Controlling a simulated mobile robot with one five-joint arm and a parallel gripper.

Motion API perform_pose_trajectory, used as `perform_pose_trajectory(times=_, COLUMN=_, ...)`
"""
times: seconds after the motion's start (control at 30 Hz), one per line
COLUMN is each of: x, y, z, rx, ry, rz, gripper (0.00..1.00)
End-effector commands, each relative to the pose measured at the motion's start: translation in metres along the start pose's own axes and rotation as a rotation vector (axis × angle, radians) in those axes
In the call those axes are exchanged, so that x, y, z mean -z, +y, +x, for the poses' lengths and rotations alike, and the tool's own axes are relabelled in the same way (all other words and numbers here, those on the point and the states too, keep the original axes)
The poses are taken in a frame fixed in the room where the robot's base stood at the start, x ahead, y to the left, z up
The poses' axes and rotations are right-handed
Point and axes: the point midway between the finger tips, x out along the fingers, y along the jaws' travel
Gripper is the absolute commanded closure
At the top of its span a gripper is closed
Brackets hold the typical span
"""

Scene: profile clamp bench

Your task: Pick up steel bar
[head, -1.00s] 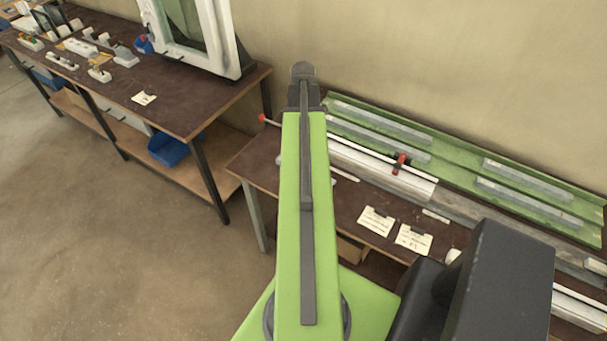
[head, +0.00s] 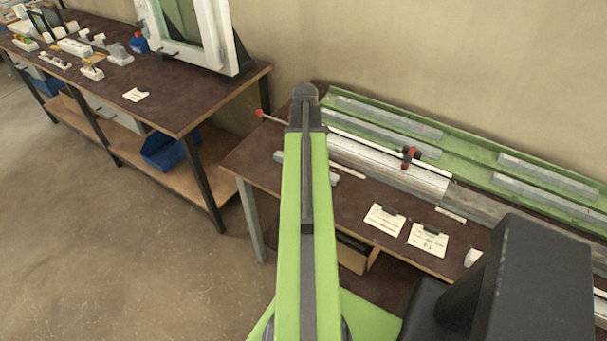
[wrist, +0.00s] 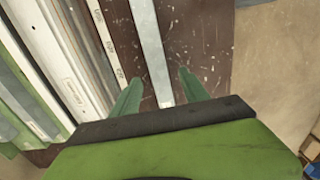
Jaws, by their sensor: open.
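A grey steel bar (wrist: 152,50) lies on the dark brown bench top in the wrist view, running from the top edge down between my fingers. In the head view only the bar's ends seem to show, one left of my arm (head: 278,157) and one right of it (head: 335,180); my arm hides its middle. My gripper (wrist: 160,80) is open and empty, with one green finger on each side of the bar in the picture. I cannot tell how far above it the fingertips are. In the head view my gripper is hidden behind my arm.
A white and grey profile (head: 400,170) with a red clamp (head: 409,157) lies behind the bar. A green tray (head: 465,160) at the back holds several more grey bars. Two paper notes (head: 384,221) lie near the front edge. A second bench (head: 110,85) stands at left.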

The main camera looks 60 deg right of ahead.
Motion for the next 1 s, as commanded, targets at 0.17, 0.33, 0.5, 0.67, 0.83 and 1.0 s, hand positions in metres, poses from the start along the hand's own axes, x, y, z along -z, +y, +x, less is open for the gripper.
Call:
perform_pose_trajectory(times=0.17, x=-0.003, y=0.002, z=0.037, rx=0.0, ry=0.0, rz=0.0, gripper=0.47)
perform_pose_trajectory(times=0.33, x=-0.003, y=0.002, z=0.035, rx=0.0, ry=0.0, rz=0.001, gripper=0.47)
perform_pose_trajectory(times=0.5, x=-0.003, y=0.002, z=0.034, rx=0.0, ry=0.0, rz=0.001, gripper=0.58)
perform_pose_trajectory(times=0.67, x=-0.003, y=0.002, z=0.034, rx=0.0, ry=0.0, rz=0.001, gripper=0.79)
perform_pose_trajectory(times=0.83, x=-0.003, y=0.002, z=0.034, rx=0.0, ry=0.0, rz=0.002, gripper=1.0)
perform_pose_trajectory(times=1.0, x=-0.003, y=0.002, z=0.034, rx=0.0, ry=0.0, rz=0.002, gripper=1.0)
